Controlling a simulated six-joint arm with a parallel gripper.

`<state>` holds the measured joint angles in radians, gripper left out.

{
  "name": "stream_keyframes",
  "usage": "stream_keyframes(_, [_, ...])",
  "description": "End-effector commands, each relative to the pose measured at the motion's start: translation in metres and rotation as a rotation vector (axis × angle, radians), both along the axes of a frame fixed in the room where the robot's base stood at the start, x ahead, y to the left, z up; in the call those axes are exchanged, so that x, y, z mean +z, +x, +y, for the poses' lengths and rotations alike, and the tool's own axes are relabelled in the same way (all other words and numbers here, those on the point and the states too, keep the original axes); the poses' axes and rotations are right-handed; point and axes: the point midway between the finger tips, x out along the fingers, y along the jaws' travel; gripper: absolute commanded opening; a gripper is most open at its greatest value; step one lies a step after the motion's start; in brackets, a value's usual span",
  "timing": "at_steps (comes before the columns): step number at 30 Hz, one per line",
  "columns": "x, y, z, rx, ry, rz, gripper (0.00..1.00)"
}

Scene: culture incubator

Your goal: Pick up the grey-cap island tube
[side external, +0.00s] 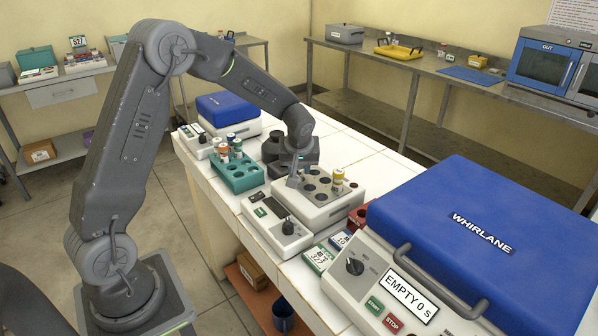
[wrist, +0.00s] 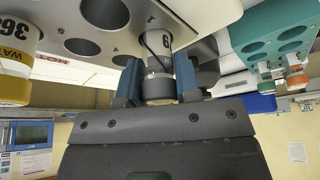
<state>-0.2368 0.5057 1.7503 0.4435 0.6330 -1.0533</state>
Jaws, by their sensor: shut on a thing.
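The grey-cap tube (wrist: 160,86) shows in the wrist view with a white label. My gripper (wrist: 158,92) is shut on it, one blue finger on each side near the cap. The tube's far end meets the pale block with round wells (wrist: 125,42); I cannot tell whether it is fully seated or slightly raised. In the side view my gripper (side external: 294,181) points down at the left corner of that block (side external: 318,214), and the tube is hardly visible there.
A teal rack (side external: 238,180) with several tubes is to the left. A blue-lidded centrifuge (side external: 470,220) and a red rack (side external: 358,216) are to the right.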

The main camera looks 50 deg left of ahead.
Motion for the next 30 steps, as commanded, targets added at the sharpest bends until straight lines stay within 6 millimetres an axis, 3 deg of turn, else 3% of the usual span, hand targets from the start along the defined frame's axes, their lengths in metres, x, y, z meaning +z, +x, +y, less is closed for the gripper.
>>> stream_keyframes(5, [0.010,0.001,0.000,0.000,0.001,-0.004,0.08])
stream_keyframes(12, [0.044,0.001,0.000,0.001,0.002,-0.006,0.08])
stream_keyframes(24, [0.088,-0.056,0.058,0.007,0.001,-0.003,0.08])
stream_keyframes(30, [0.104,-0.075,0.077,0.003,0.002,-0.001,0.08])
